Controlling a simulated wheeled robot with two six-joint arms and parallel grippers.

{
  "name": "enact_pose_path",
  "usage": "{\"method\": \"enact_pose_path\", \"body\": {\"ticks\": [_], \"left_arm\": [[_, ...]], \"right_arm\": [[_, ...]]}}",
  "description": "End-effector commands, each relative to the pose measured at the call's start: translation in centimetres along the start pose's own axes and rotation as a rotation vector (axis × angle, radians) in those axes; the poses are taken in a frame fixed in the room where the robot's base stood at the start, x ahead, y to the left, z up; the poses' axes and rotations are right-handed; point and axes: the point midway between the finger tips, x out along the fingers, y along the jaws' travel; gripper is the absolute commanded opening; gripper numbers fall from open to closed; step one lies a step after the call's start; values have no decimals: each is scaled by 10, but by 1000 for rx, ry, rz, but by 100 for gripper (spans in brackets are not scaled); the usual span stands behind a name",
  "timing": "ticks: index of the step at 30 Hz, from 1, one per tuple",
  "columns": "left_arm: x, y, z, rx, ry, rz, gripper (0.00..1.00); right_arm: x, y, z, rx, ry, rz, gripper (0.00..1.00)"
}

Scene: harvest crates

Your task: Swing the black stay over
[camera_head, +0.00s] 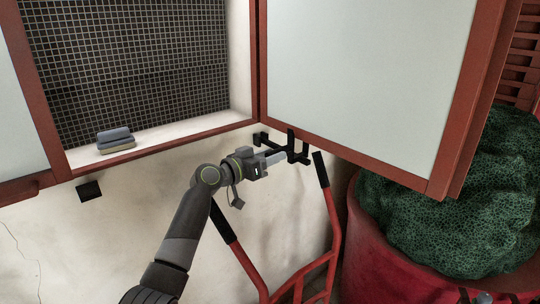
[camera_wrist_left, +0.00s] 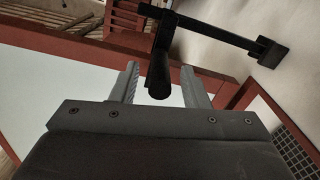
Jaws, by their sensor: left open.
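The black stay (camera_head: 291,142) is mounted on the pale wall under the window's lower right corner, and its upright end stands at the lower edge of the open red-framed shutter (camera_head: 350,90). In the left wrist view the stay (camera_wrist_left: 215,31) runs from its wall block (camera_wrist_left: 272,53) to a black end piece (camera_wrist_left: 158,75). My left gripper (camera_head: 281,157) is open at the stay. In the left wrist view the end piece shows between the two fingers of my left gripper (camera_wrist_left: 160,88); I cannot tell whether they touch it.
A red hand truck (camera_head: 333,220) with black grips stands below the stay. A red tub (camera_head: 375,245) with a green netted heap (camera_head: 450,200) is at the right. Folded cloths (camera_head: 115,138) lie on the window sill. A small black block (camera_head: 89,191) is on the left wall.

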Motion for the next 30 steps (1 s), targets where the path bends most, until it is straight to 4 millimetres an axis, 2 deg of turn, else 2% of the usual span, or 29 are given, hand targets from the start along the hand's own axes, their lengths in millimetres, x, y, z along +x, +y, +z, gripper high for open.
{"method": "enact_pose_path", "body": {"ticks": [7,15,17,25,30], "left_arm": [[0,0,0,-1,0,0,41],[0,0,0,-1,0,0,6],[0,0,0,-1,-1,0,0],[0,0,2,1,-1,0,0],[0,-1,9,25,-1,1,0]], "right_arm": [[0,0,0,0,1,0,100],[0,0,0,0,1,0,100],[0,0,0,0,1,0,100],[2,-1,0,0,1,0,100],[15,-2,1,1,1,-1,100]]}}
